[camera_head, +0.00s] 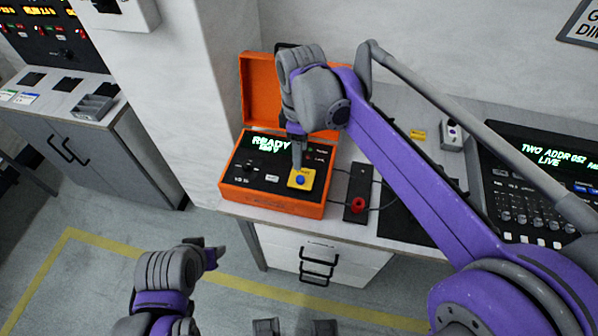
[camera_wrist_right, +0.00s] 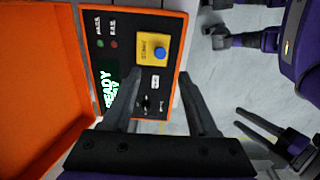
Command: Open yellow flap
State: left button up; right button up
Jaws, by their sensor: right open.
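The yellow flap (camera_head: 302,174) lies flat on the front right of the orange case's panel. In the right wrist view the yellow flap (camera_wrist_right: 146,44) is just beyond the fingertips. My right gripper (camera_head: 298,158) points down over the panel, close to the flap's far edge. Its jaws (camera_wrist_right: 162,77) are apart with nothing between them; I cannot tell whether a fingertip touches the panel. My left gripper (camera_head: 218,254) is away from the case, over the floor, with its fingers apart and empty.
The orange case (camera_head: 262,196) has its lid (camera_head: 260,88) raised behind the panel. A black box with a red button (camera_head: 358,205) is wired at its right. A lighting console (camera_head: 525,185) stands farther right. My right arm covers much of the table.

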aim_at(300, 179)
notch_tip(300, 179, down, 10)
jog(key=shift+b, duration=0.3)
grip_shut()
dwell(0.4)
